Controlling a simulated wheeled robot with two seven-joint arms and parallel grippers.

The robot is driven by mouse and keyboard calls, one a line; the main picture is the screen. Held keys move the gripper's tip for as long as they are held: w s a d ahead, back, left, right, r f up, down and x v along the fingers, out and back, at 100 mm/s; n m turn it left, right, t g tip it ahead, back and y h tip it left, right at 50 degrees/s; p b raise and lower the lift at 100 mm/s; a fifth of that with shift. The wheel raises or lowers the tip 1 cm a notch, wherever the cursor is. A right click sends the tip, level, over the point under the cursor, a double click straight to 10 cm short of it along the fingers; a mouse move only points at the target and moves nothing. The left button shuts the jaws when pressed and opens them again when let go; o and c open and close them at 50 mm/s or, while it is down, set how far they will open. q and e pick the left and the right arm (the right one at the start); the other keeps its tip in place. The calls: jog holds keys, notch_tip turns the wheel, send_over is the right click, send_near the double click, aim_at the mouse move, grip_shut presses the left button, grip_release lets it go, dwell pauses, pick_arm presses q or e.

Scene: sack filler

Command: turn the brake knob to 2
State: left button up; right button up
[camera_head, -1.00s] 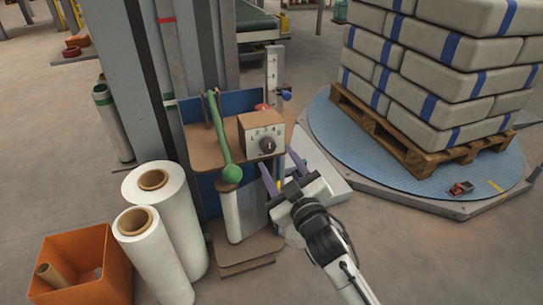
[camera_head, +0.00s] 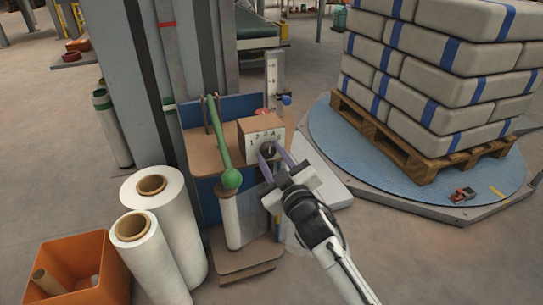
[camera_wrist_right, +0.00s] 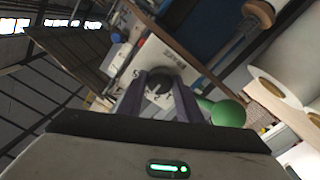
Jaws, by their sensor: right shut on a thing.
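The brake knob (camera_head: 267,148) is a dark round dial on the front of a brown box (camera_head: 250,128) with a pale numbered face. The digits 1, 2, 3 and on run along the face above the knob. My right gripper (camera_head: 269,156) is shut on the knob, one purple finger on each side. In the right wrist view the knob (camera_wrist_right: 158,86) sits between the two fingers, in front of the pale plate. Which number the knob points at is too small to tell. My left gripper is not in view.
A green lever with a ball end (camera_head: 231,178) stands just left of the box. White film rolls (camera_head: 152,250) and an orange bin (camera_head: 84,275) are at the lower left. A pallet of sacks (camera_head: 420,160) stands on a blue turntable (camera_head: 330,130) at the right.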

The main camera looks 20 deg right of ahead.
jog(key=shift+n+p, duration=0.3)
jog(key=shift+n, duration=0.1)
jog(key=shift+r+n+p, duration=0.1)
jog(key=shift+n+p, duration=0.25)
jog(key=shift+n, duration=0.15)
jog(key=shift+n+p, duration=0.3)
jog(key=shift+n, duration=0.4)
jog(key=shift+n+p, duration=0.35)
jog(key=shift+n, duration=0.75)
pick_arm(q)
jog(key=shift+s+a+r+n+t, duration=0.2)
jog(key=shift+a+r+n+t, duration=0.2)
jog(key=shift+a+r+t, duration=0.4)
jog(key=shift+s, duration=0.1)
pick_arm(e)
jog(key=shift+n, duration=0.3)
jog(key=o, duration=1)
jog(key=shift+o, duration=0.2)
